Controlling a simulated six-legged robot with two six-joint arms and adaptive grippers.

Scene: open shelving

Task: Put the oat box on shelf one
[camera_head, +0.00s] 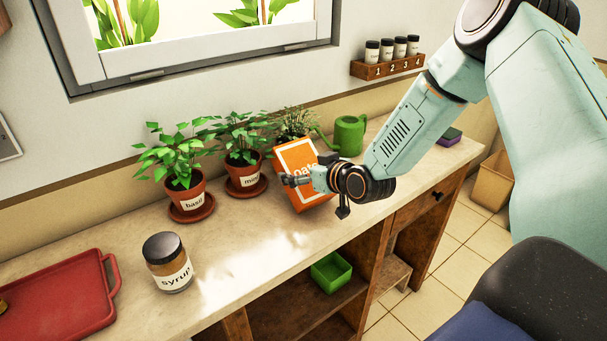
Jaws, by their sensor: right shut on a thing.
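The orange oat box (294,158), with a white border and partly hidden lettering, is tilted over the back middle of the counter. My right gripper (302,181) is shut on the oat box, reaching it from the right. The gripper covers part of the box's front and right side. I cannot tell whether the box's lower edge touches the counter. Open shelves (290,312) show below the counter, with a green bin (331,271) in one compartment. I see no number on these shelves. My left gripper is not in view.
A syrup jar (168,262) and red tray (65,305) stand left. A numbered spice rack (388,67) hangs on the wall.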

